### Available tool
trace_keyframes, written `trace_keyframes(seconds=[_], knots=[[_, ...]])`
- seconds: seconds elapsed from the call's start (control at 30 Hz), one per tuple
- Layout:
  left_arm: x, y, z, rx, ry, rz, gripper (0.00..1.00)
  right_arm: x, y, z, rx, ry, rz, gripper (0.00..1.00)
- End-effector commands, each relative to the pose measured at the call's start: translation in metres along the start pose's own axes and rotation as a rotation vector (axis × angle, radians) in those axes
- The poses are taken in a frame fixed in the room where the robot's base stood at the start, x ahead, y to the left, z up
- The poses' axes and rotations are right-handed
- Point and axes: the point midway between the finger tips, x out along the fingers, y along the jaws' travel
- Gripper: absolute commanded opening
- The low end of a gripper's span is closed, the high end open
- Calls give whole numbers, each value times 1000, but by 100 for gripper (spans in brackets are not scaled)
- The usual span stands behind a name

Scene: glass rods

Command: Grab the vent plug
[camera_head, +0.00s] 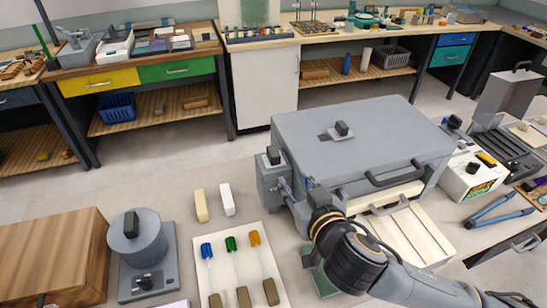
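The grey kiln-like box (390,120) stands on the table right of centre. A small black plug (342,128), which looks like the vent plug, sits upright on a grey plate on the box's top. My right arm comes in from the lower right. Its gripper (296,190) is low at the box's front left corner, beside a small grey side unit (268,182) with a black knob. The gripper is apart from the plug, in front of and below it. Its fingers are small and partly hidden, so their opening is unclear. My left gripper is out of view.
A white tray (252,292) with blue, green and orange handled tools lies in front, near two pale blocks (228,199). A grey round device (138,238) and wooden box (50,250) stand left. A white control box (466,178) and blue-handled tongs (495,208) lie right.

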Motion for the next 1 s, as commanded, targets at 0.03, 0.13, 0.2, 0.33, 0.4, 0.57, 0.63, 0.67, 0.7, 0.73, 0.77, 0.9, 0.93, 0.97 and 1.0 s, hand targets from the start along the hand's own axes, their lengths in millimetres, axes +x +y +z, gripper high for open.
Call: trace_keyframes(seconds=[0.03, 0.13, 0.2, 0.33, 0.4, 0.57, 0.63, 0.67, 0.7, 0.73, 0.77, 0.9, 0.93, 0.97, 1.0], knots=[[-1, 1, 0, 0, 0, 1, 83, 3, 0, -3, -4, 6, 1, 36], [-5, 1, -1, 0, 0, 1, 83, 16, 0, -4, -4, 8, 1, 36], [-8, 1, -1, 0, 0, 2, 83, 28, 0, -5, -3, 8, 1, 36], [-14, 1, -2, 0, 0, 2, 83, 53, 0, -6, -3, 9, 0, 36], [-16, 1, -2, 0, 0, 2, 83, 64, 0, -5, -4, 7, 0, 36], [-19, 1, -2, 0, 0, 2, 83, 81, 0, -4, -3, 7, -1, 36], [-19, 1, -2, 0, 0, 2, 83, 85, 0, -4, -2, 7, -1, 36], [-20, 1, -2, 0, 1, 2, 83, 86, 0, -4, -2, 7, -1, 36], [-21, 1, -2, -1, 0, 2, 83, 87, -1, -5, -2, 8, -2, 36], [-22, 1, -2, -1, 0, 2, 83, 89, -1, -6, -2, 8, -2, 36], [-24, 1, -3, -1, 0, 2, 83, 91, -1, -7, -3, 9, -1, 36], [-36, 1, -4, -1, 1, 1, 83, 108, -2, -11, -5, 9, 0, 36], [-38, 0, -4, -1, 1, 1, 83, 112, -2, -12, -5, 8, 1, 36], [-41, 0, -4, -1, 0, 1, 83, 115, -2, -13, -5, 9, 0, 36], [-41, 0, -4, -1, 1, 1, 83, 121, -2, -10, -4, 7, 0, 36]])
